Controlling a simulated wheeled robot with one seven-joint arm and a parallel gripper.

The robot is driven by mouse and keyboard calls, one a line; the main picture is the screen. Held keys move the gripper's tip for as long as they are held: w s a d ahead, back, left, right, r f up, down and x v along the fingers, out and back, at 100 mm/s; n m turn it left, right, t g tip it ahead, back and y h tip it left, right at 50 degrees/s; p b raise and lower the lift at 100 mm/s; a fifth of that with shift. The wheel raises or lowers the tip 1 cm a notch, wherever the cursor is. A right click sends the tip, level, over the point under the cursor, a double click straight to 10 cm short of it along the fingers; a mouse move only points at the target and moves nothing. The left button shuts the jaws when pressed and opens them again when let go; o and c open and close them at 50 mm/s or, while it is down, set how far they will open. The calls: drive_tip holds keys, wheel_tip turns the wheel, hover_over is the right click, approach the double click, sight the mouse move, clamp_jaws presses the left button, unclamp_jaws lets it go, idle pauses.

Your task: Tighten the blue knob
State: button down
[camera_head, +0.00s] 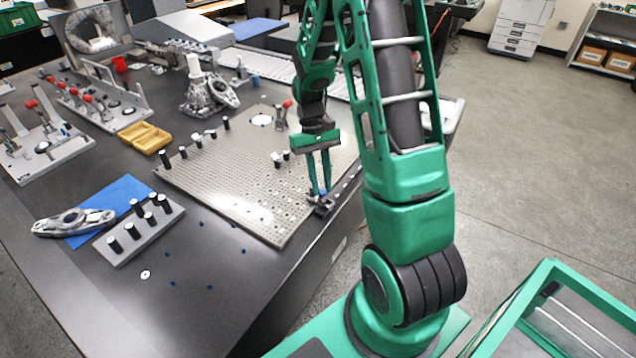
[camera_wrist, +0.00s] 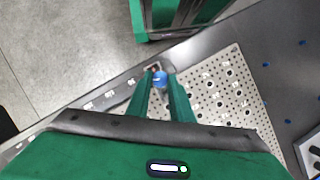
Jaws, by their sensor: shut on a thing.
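The blue knob (camera_wrist: 160,78) shows in the wrist view between the tips of my gripper's fingers. My gripper (camera_wrist: 160,84) is shut on it. In the head view my gripper (camera_head: 321,194) points down at the near right edge of the perforated plate, its fingers around a small dark fitting (camera_head: 322,206). In that view the knob is mostly hidden by the fingertips. The perforated metal plate (camera_head: 235,190) lies flat on the dark table.
Black pegs (camera_head: 184,152) stand along the plate's left side. A toggle clamp with a red handle (camera_head: 284,108) stands at its back. A grey block with black pegs (camera_head: 140,232) and a blue mat (camera_head: 120,192) lie to the left.

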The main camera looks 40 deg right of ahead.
idle(0.4)
drive_tip(key=c, duration=1.6)
unclamp_jaws()
drive_tip(key=shift+o, duration=0.2)
drive_tip(key=v, duration=1.1)
drive_tip(key=s+a+r+m+t, duration=0.1)
drive_tip(key=s+r+t, duration=0.1)
drive_tip(key=s, duration=1)
drive_tip(key=s+a+r+m+t+h, duration=0.1)
drive_tip(key=s+r, duration=0.4)
drive_tip(key=s, duration=0.8)
drive_tip(key=shift+a+m+t, duration=0.15)
drive_tip(key=shift+m+t, duration=0.35)
drive_tip(key=shift+t, duration=0.2)
